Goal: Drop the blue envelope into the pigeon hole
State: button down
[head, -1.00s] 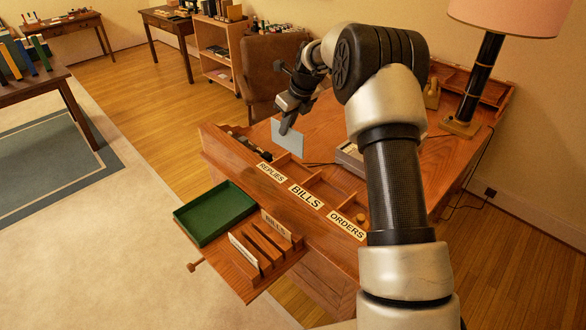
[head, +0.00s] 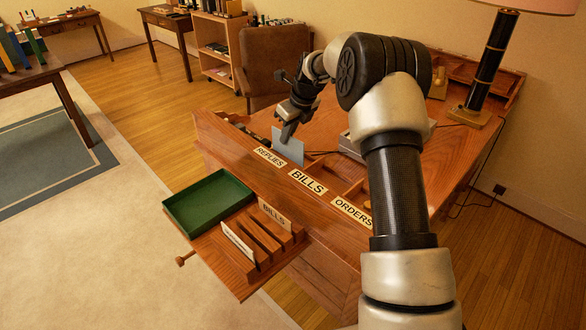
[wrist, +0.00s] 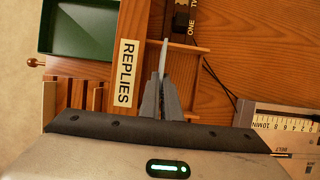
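My gripper (head: 288,132) is shut on the pale blue envelope (head: 292,150), which hangs upright below the fingertips. It is at the row of pigeon holes along the desk edge, just behind the REPLIES label (head: 270,157). The BILLS label (head: 307,181) and ORDERS label (head: 352,213) are further right. In the wrist view the envelope (wrist: 163,58) shows almost edge-on between the fingers (wrist: 162,95), beside the REPLIES label (wrist: 126,72) and over that compartment's left part. I cannot tell whether its lower edge is inside the compartment.
A green tray (head: 208,204) and a slotted wooden rack (head: 262,243) with a BILLS tag sit on a pulled-out board in front. A pale boxy item (head: 351,147) lies on the desk right of the envelope. A lamp (head: 485,65) stands at the back right.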

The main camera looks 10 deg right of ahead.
jog(key=shift+f, duration=0.1)
jog(key=c, duration=1.9)
grip_release()
jog(key=p+v, duration=0.1)
jog(key=v, duration=1.6)
jog(key=shift+s+d+p, duration=0.1)
jog(key=shift+s+p, duration=0.05)
jog(key=shift+p, duration=0.2)
